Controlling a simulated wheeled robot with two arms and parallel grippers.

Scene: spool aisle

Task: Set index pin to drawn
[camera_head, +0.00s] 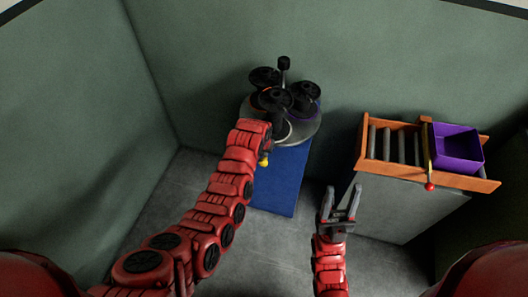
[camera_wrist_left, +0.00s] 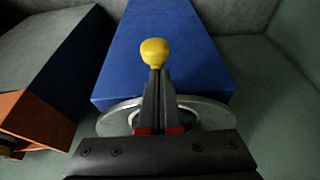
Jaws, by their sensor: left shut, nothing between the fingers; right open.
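The index pin appears to be the yellow knob (camera_head: 264,161), low at the front of the spool carousel beside my left arm's end. In the left wrist view the yellow knob (camera_wrist_left: 154,52) stands just beyond the fingertips, against the blue pedestal. My left gripper (camera_wrist_left: 157,72) is shut with nothing between its fingers; its tips look very close to the knob, but I cannot tell whether they touch. The knob's stem is hidden behind the fingers. In the head view my left gripper is mostly hidden by its own arm. My right gripper (camera_head: 341,190) is open and empty.
The grey carousel disc (camera_head: 300,136) carries several black spools (camera_head: 305,92) above a blue pedestal (camera_head: 280,182). At right, an orange roller rack (camera_head: 462,181) on a grey cabinet (camera_head: 398,205) holds a purple bin (camera_head: 455,145) and a red-knobbed lever (camera_head: 430,186). Green walls stand behind and left.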

